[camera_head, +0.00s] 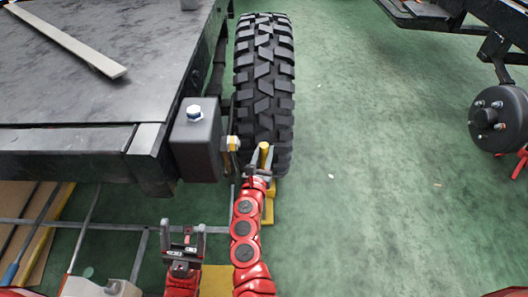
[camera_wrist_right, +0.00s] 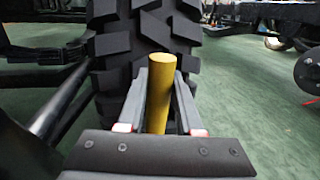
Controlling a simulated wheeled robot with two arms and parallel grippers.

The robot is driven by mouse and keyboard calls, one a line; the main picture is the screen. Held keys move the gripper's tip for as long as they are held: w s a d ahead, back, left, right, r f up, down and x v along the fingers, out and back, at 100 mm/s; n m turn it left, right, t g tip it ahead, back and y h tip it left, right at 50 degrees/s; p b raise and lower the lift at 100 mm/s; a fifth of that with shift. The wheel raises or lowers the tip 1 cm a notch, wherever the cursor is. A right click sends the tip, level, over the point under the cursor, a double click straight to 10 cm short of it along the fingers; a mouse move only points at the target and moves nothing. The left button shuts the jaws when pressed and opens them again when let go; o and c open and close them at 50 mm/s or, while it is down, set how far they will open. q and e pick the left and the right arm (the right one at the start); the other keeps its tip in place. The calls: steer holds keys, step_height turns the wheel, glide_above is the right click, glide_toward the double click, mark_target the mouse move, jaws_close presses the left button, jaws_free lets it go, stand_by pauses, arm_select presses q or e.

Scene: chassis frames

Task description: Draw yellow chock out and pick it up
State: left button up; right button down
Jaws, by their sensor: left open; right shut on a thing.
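The yellow chock (camera_head: 269,212) is on the green floor at the near side of the big black tyre (camera_head: 263,90), partly hidden by my right arm. Its upright round yellow handle (camera_head: 265,151) stands in front of the tread. My right gripper (camera_head: 255,163) is shut on that handle. In the right wrist view the handle (camera_wrist_right: 160,90) is between the two grey fingers, its top sticking out above them, the tyre behind. My left gripper (camera_head: 183,238) is open and empty, lower left of the right one, apart from the chock.
A dark chassis with a flat deck (camera_head: 90,90) and a grey box (camera_head: 196,140) stands close left of the tyre. Metal bars (camera_head: 110,226) lie at lower left. A wheel hub (camera_head: 497,118) is at far right. Green floor (camera_head: 380,170) right of the tyre is clear.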

steer(key=shift+s+a+f, duration=0.1)
steer(key=shift+s, duration=0.5)
steer(key=s, duration=2.1)
steer(key=shift+f+p, duration=0.25)
steer(key=shift+p, duration=0.15)
stand_by(0.5)
steer(key=c, duration=0.5)
jaws_free()
steer(key=shift+w+r, duration=0.1)
steer(key=shift+r, duration=0.1)
